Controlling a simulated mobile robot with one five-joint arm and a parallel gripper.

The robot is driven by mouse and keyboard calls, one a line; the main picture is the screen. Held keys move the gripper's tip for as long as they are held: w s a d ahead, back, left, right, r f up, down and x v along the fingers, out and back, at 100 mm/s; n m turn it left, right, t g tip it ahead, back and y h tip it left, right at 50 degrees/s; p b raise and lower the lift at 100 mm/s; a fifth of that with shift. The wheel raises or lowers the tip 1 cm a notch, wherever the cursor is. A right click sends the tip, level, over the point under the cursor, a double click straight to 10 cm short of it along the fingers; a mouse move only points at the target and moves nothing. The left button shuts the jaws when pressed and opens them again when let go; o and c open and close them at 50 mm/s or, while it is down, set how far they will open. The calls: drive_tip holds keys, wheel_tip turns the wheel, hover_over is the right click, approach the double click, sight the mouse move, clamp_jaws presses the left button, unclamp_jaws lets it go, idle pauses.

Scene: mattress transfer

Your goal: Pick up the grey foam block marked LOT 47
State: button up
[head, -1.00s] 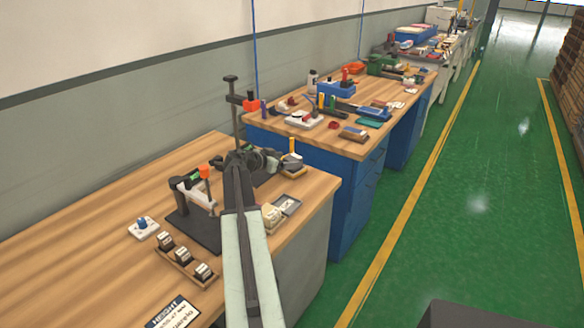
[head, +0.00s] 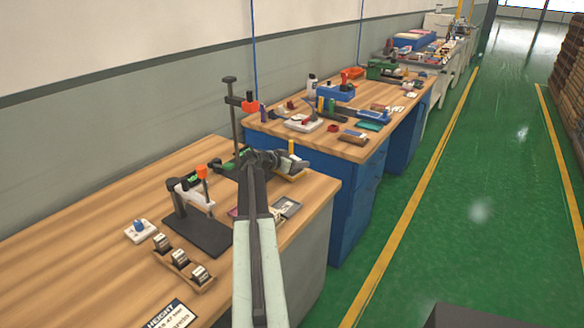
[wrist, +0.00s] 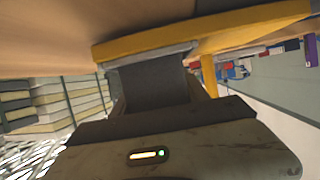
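My gripper (head: 280,161) is at the far right end of the near bench, at a yellow stand (head: 291,177) with a small upright post. A grey shape (head: 293,165), possibly the foam block, lies against the gripper there; no LOT 47 marking is readable. In the wrist view the stand's yellow edge (wrist: 170,38) crosses the top, with a light grey strip (wrist: 150,54) under it. A dark grey surface (wrist: 155,85) fills the space in front of my gripper's body. Whether it is the block or a part of my gripper I cannot tell, nor whether the jaws are closed.
A black base with a white and orange fixture (head: 196,198) stands left of my arm. A wooden rack of small blocks (head: 184,265), a white piece with a blue knob (head: 140,230) and a grey tray (head: 286,207) are nearby. A cluttered blue bench (head: 350,195) stands beyond.

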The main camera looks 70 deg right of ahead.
drive_tip(key=shift+c, duration=1.1)
drive_tip(key=shift+r, duration=0.1)
